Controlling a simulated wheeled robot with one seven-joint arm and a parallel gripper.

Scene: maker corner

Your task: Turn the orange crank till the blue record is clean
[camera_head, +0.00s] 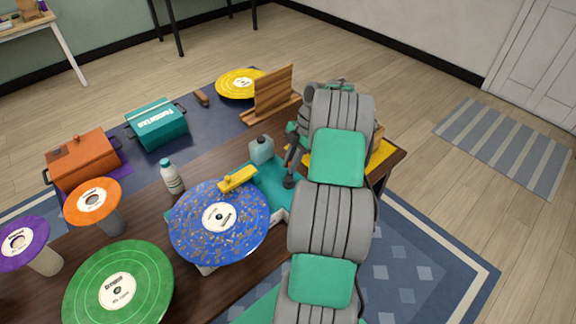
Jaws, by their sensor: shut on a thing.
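The blue record (248,239) lies flat on the teal record-cleaning machine (281,203). Brown and grey specks are scattered over its blue surface, and its white label is clear. A yellow arm (238,179) reaches over the record's far edge. My gripper (298,136) is at the machine's far right side, mostly hidden behind my own arm. It is shut on the crank; a dark crank rod (291,170) shows just below it. The orange of the crank's handle is hidden, and the fingertips cannot be made out.
Green (118,288), orange (93,201) and purple (20,238) records stand left. A white bottle (172,178) and pale blue container (261,150) stand near the machine. An orange box (82,160), teal box (157,125), yellow record (239,84) and wooden rack (275,95) are farther back.

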